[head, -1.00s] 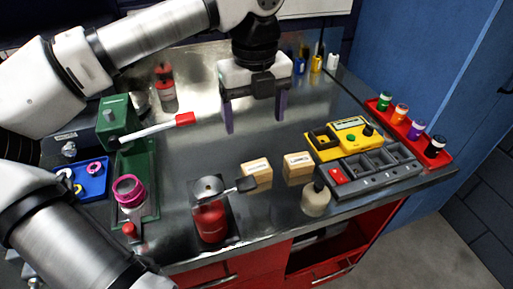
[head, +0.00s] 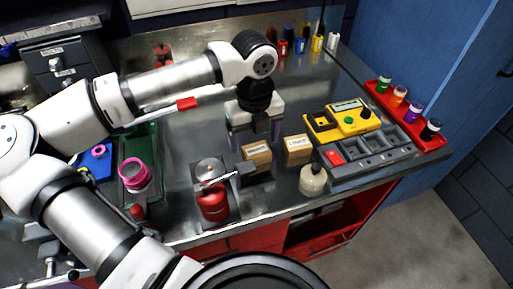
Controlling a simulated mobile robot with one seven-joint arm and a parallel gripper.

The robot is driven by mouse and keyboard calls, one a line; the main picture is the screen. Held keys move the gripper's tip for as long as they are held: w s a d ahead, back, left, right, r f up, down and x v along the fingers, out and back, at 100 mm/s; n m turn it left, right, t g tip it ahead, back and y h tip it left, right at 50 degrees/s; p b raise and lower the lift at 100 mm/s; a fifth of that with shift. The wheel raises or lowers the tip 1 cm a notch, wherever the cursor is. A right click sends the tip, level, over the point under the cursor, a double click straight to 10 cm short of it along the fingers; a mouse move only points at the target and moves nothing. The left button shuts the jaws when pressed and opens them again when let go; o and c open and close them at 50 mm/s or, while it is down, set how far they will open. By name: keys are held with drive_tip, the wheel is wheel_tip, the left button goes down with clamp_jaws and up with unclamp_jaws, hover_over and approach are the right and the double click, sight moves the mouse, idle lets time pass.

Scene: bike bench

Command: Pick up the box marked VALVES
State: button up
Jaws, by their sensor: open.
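Two small cardboard boxes with white labels stand side by side on the metal bench: a left box (head: 257,158) and a right box (head: 297,151). Their label print is too small to read, so I cannot tell which is marked VALVES. My gripper (head: 254,133) points down, open and empty, its dark fingers spread left and right. In the picture it is just above and behind the left box; I cannot tell the exact gap. The right box is to the right of my gripper.
A pale bottle (head: 312,180) stands in front of the right box. A grey compartment tray (head: 372,178) and a yellow device (head: 343,119) are to the right. A red tray (head: 430,141) holds several small bottles.

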drive_tip(key=shift+f, duration=0.85)
drive_tip(key=shift+c, duration=0.4)
drive_tip(key=c, duration=1)
drive_tip(key=shift+r, duration=0.2)
